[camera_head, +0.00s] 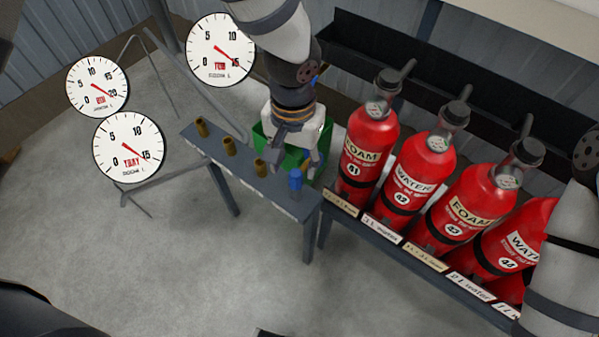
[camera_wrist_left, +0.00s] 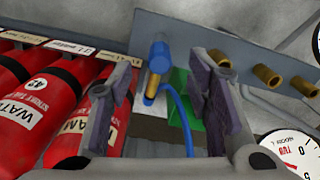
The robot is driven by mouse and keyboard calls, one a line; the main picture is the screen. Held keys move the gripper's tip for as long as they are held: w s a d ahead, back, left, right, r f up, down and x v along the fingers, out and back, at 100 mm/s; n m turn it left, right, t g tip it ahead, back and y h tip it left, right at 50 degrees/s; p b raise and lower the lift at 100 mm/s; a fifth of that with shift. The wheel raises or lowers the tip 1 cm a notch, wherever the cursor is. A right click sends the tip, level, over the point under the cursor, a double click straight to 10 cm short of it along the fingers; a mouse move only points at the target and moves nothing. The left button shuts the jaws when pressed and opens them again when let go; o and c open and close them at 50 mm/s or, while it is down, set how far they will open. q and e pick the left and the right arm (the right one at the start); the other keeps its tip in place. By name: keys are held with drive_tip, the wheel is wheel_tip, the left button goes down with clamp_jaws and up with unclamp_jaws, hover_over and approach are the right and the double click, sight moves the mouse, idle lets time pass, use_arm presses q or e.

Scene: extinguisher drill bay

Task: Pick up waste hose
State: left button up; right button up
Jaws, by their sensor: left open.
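The waste hose appears to be the blue hose (camera_wrist_left: 183,118) in the left wrist view. It runs from a blue fitting (camera_wrist_left: 158,57) with a brass end, at the end of the grey narrow bench. The blue fitting also shows in the head view (camera_head: 295,181), upright at the bench's near right end. Contact cannot be told. My right gripper is out of view; only its arm shows at the right.
Several brass stubs (camera_head: 229,146) line the grey bench (camera_head: 216,165). A green box (camera_head: 290,160) is behind my left gripper. Red extinguishers (camera_head: 367,150) stand on a labelled rack to the right. Round dials (camera_head: 128,147) stand at the left. The floor in front is clear.

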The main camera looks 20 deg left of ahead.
sight(296, 172)
use_arm(q)
drive_tip(key=f, duration=0.5)
drive_tip(key=shift+w+f+b, duration=0.2)
drive_tip(key=shift+f+b, duration=0.15)
drive_tip(key=shift+r, duration=0.1)
drive_tip(key=shift+c, duration=0.6)
clamp_jaws()
